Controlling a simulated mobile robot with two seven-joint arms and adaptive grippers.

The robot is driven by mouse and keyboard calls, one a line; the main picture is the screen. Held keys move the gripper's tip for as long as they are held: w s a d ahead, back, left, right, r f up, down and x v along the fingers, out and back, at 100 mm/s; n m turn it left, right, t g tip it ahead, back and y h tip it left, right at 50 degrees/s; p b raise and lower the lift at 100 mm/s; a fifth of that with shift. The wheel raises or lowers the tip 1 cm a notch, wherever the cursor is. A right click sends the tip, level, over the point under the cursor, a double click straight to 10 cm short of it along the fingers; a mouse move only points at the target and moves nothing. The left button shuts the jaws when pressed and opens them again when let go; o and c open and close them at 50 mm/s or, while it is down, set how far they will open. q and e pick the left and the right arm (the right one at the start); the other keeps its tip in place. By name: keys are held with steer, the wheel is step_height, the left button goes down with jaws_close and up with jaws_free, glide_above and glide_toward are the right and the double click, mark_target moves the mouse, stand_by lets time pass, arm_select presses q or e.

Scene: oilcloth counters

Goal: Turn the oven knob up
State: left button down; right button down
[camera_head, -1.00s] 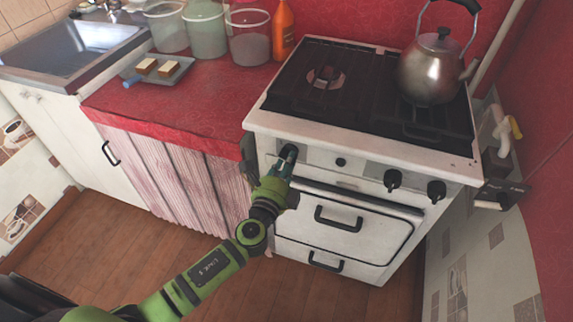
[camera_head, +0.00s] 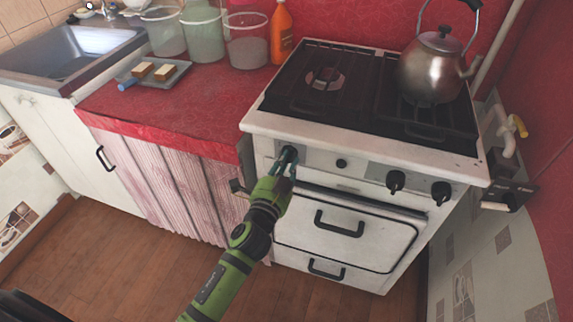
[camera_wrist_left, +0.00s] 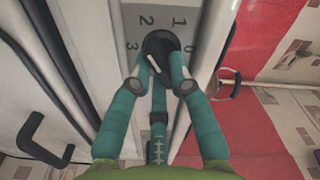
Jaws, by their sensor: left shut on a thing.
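The white oven (camera_head: 345,240) stands at the right with black knobs along its front panel. My left gripper (camera_head: 287,158) is at the leftmost knob, its teal fingers shut on it. In the left wrist view the black oven knob (camera_wrist_left: 158,44) sits between the fingertips of my left gripper (camera_wrist_left: 160,72), with a third finger below. The numbers 0, 1, 2 and 3 are printed around the knob. Fingers hide part of the knob, and I cannot tell exactly which number it points to. My right gripper is not in view.
A metal kettle (camera_head: 433,70) stands on the right of the hob. The oven door handle (camera_head: 339,224) juts out below. A red counter (camera_head: 185,105) with a tray and containers lies to the left.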

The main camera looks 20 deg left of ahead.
arm_select(q)
steer(key=shift+r+n, duration=0.15)
steer(key=shift+n, duration=0.85)
steer(key=n+p, duration=0.1)
steer(key=n, duration=0.2)
steer(key=n+p, duration=0.1)
steer(key=n, duration=0.1)
steer(key=shift+r+p, duration=0.25)
steer(key=shift+p, duration=0.05)
steer(key=shift+n, duration=0.6)
steer(key=shift+a+n+p, duration=0.1)
steer(key=shift+n+p, duration=0.5)
steer(key=shift+n, duration=0.1)
steer(key=shift+n+p, duration=0.45)
steer(key=shift+n, duration=0.55)
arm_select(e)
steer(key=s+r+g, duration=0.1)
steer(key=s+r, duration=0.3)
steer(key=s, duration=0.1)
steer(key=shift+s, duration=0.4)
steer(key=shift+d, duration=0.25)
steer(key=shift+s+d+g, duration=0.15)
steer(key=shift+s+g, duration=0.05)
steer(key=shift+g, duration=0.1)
